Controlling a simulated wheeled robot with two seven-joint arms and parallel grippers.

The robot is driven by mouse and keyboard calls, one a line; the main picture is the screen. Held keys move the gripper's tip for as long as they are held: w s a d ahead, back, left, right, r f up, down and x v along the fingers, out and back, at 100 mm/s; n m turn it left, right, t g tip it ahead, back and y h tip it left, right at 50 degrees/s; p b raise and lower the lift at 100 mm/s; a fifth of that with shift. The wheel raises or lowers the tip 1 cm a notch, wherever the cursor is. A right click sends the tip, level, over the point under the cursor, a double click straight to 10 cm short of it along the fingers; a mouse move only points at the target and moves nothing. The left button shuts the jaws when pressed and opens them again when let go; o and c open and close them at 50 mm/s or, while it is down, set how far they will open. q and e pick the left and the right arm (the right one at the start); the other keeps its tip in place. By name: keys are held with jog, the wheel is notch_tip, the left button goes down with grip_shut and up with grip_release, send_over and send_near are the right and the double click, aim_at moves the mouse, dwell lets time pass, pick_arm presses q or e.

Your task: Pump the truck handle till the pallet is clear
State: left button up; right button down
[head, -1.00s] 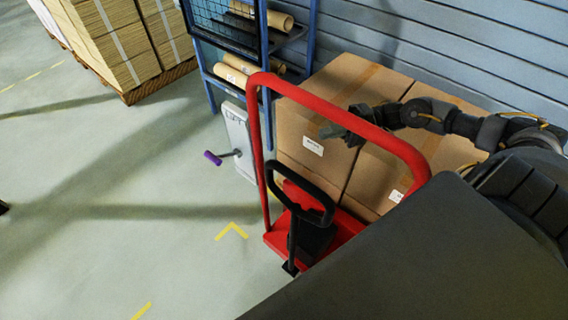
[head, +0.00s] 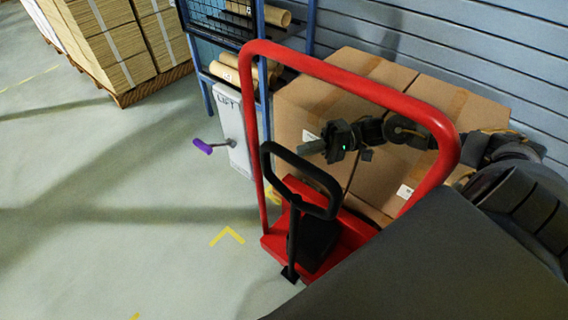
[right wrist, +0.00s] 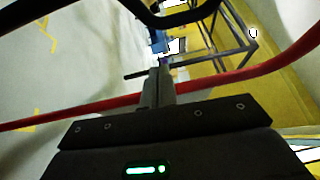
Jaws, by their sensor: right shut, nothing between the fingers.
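The black loop handle (head: 301,180) stands on a dark post at the red truck (head: 272,243), inside its tall red hoop frame (head: 345,78). My right gripper (head: 312,147) is shut and empty, within the hoop's opening, just above and right of the loop and apart from it. In the right wrist view my shut fingers (right wrist: 158,86) point toward the gap between the black loop (right wrist: 165,20) and the red bar (right wrist: 75,114). No pallet shows under the truck; cartons and my own body hide that area. My left gripper is out of view.
Large cartons (head: 365,75) stand behind the hoop against the slatted wall. A blue rack (head: 262,70) holds paper rolls. Beside it is a LIFT panel (head: 232,128) with a purple-gripped crank (head: 203,147). A loaded wooden pallet (head: 150,86) is far left. Floor at left is clear.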

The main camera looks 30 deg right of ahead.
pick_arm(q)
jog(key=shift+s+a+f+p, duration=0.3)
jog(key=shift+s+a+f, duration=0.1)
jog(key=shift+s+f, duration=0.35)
pick_arm(e)
jog(key=s+a, duration=0.1)
jog(key=a, duration=0.6)
jog(key=shift+a+r, duration=0.15)
jog(key=shift+a, duration=0.2)
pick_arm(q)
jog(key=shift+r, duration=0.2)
pick_arm(e)
jog(key=shift+s+a, duration=0.1)
